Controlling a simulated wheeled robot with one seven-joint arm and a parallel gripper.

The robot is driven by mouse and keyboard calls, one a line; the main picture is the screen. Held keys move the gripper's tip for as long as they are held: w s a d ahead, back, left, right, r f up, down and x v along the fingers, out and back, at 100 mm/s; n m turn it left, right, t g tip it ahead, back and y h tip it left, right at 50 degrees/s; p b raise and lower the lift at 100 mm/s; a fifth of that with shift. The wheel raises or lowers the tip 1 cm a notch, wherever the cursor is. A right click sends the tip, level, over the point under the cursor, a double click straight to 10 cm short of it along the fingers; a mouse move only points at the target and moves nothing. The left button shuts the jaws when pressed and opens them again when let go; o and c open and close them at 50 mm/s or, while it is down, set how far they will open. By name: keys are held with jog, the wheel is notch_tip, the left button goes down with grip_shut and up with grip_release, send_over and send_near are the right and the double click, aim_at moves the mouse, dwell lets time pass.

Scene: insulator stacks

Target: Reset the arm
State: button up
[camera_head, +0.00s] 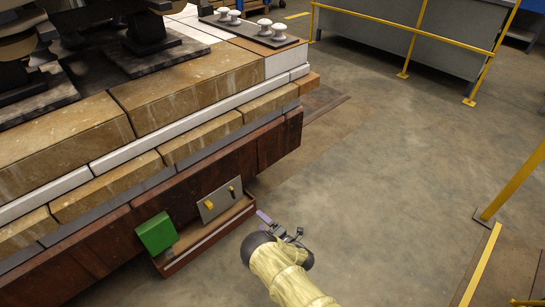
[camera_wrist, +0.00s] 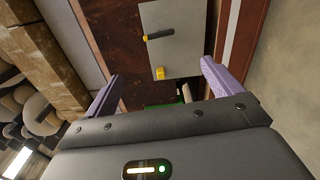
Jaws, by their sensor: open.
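My gripper (camera_head: 280,226) is in front of the right end of a low wooden tray, above the floor, at the end of my yellow-sleeved arm. In the wrist view my gripper (camera_wrist: 162,68) has its two purple fingers spread wide apart. Nothing is held between them. A grey panel (camera_wrist: 183,22) with a yellow piece and a black piece on it lies ahead of the fingers. The same panel shows in the head view (camera_head: 217,204), leaning up against the dark wooden side of the stack.
The wooden tray (camera_head: 208,236) sticks out from the stack's side, with a green box (camera_head: 156,233) at its left end. The stack of brown blocks (camera_head: 185,92) fills the left. Open floor (camera_head: 385,165) lies to the right, with yellow rails (camera_head: 408,22) beyond.

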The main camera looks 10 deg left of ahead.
jog(key=w+d+r+m+t+h+p, duration=0.2)
jog(key=w+d+r+m+t+h, duration=0.1)
jog(key=w+d+r+m+h, duration=0.75)
jog(key=s+d+r+m+g+h+p, duration=0.25)
jog(key=d+r+m, duration=0.6)
jog(key=r, duration=0.45)
jog(key=s+d+r+m+g+p, duration=0.1)
jog(key=s+d+r+m+g, duration=0.15)
jog(key=s+r, duration=0.65)
jog(key=s+d+r+m+g+p, duration=0.15)
jog(key=s+r+m+g, duration=0.3)
jog(key=s, duration=0.75)
jog(key=s+d+r+m+g+p, duration=0.1)
jog(key=s+d+r+m+g, duration=0.2)
jog(key=s+r, duration=0.6)
notch_tip(320, 180, up, 35)
jog(key=s+p, duration=0.2)
jog(key=p, duration=3.5)
jog(key=shift+h, duration=0.4)
